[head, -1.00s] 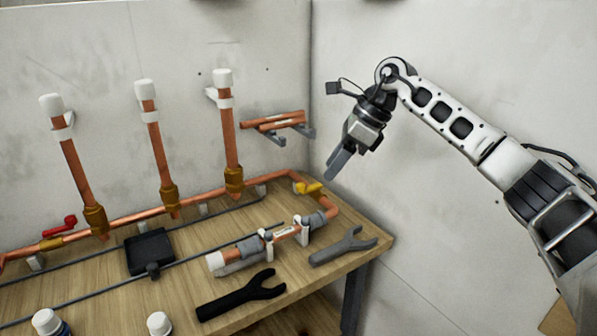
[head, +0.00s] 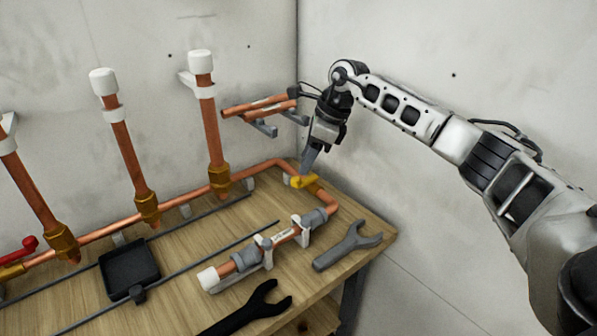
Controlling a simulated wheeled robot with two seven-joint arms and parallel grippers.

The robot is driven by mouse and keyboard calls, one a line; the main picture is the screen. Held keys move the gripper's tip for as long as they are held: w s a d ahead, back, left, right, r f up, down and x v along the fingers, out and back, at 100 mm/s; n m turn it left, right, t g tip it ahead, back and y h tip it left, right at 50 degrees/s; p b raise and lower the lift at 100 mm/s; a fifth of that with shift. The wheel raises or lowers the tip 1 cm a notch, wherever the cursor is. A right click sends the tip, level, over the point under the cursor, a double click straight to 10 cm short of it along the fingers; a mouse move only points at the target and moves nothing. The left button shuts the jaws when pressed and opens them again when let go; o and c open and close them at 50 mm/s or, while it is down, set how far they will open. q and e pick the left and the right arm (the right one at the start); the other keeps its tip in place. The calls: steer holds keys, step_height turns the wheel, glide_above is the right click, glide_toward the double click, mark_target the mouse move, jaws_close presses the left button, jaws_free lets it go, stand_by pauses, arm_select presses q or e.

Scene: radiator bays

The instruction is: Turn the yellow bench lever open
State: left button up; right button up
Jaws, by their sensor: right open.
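The yellow bench lever (head: 303,181) sits on the copper pipe near the bench's back right corner. My right gripper (head: 307,166) is open, with its fingers pointing down just above the lever. The fingertips look very close to it; I cannot tell whether they touch. The fingers overlap one another from this side, so the gap between them is hidden. My left gripper is not in view.
A red lever (head: 27,247) is at the far left. Upright copper pipes (head: 211,135) and a bracket with loose pipes (head: 258,107) stand behind. A grey wrench (head: 345,246), black wrench (head: 250,309) and black tray (head: 127,268) lie on the bench (head: 205,245).

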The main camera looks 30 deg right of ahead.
mark_target(297, 178)
steer(key=shift+x, duration=2.75)
jaws_close()
